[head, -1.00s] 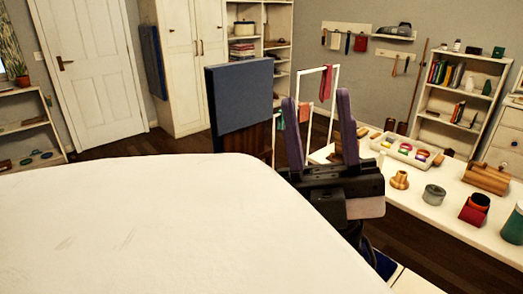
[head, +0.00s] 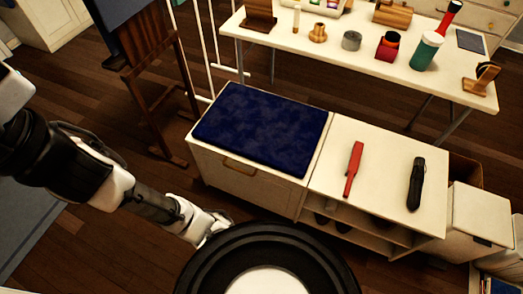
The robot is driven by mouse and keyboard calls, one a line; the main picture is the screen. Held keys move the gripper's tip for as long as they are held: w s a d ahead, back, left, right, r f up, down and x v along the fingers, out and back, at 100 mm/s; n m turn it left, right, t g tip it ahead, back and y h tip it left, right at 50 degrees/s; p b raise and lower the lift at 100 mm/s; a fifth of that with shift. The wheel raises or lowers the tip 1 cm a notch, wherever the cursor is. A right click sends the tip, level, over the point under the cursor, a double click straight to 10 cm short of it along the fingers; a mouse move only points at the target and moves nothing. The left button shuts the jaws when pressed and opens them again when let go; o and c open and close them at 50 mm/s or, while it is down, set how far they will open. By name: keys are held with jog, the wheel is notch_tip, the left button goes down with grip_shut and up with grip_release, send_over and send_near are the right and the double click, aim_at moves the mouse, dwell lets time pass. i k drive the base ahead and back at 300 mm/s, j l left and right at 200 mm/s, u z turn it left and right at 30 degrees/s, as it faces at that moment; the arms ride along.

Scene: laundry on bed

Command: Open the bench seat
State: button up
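The bench seat (head: 262,125) has a dark blue cushion on top and lies flat and closed. Its white front (head: 255,188) carries a wooden handle (head: 239,168) just below the seat's front edge, left of the middle. The bench stands ahead, near the middle of the head view. My arm shows at the left and reaches toward the lower middle, short of the bench.
A white shelf unit (head: 330,206) adjoins the bench's right side, with a red tool (head: 353,168) and a black tool (head: 415,183) on top. A cluttered white table (head: 300,49) stands behind. A wooden easel (head: 150,85) stands left. Wooden floor (head: 160,185) is clear before the bench.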

aim_at(273, 135)
jog(key=l+u, duration=0.35)
jog(key=u, duration=0.15)
jog(key=l+u, duration=0.3)
jog(key=l, duration=0.4)
jog(key=j+z, duration=0.35)
jog(key=j, duration=0.35)
jog(key=j+z, duration=0.35)
jog(key=j, duration=0.4)
jog(key=k+j+z, duration=0.15)
jog(key=j, duration=0.15)
jog(key=j+z, duration=0.15)
jog(key=j, duration=0.2)
jog(key=k, duration=0.6)
jog(key=i+l+z, duration=0.15)
jog(key=i+z, duration=0.3)
